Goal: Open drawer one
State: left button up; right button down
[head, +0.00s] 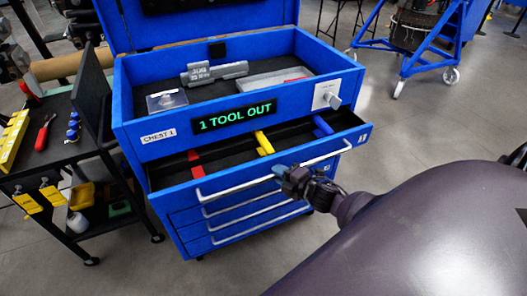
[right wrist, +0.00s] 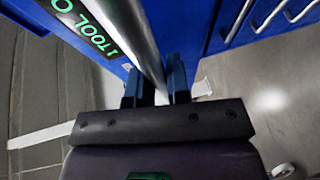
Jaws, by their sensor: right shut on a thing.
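Drawer one (head: 172,184), the top drawer of the blue tool chest, is partly open. Its dark inside shows a red item (head: 195,163), a yellow item (head: 264,143) and a blue item (head: 322,126). Its long silver handle (head: 232,187) runs along the front. My right gripper (head: 283,172) is shut on this handle, right of its middle. In the right wrist view the bar (right wrist: 138,32) passes between the two fingers of my right gripper (right wrist: 158,80). My left gripper is not in view.
The chest top tray (head: 123,103) holds a grey block (head: 214,72) and small parts; a sign (head: 234,117) reads "1 TOOL OUT". More closed drawers (head: 190,233) lie below. A black cart (head: 85,168) with tools stands close at the left. A wheeled blue stand (head: 415,55) is behind right.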

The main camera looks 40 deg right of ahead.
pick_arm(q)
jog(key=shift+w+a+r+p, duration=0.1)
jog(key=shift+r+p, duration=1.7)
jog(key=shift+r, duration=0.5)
pick_arm(e)
jog(key=s+a, duration=0.2)
jog(key=s, duration=0.8)
jog(key=s+a, duration=0.2)
jog(key=s, duration=0.8)
jog(key=shift+a, duration=0.35)
jog(key=c, duration=1.1)
grip_release()
pick_arm(q)
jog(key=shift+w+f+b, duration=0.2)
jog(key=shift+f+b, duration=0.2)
jog(key=shift+b, duration=0.2)
pick_arm(e)
jog(key=v, duration=1)
jog(key=shift+s, duration=0.35)
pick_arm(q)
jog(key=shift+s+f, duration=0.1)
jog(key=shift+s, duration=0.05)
pick_arm(e)
jog(key=shift+r, duration=0.15)
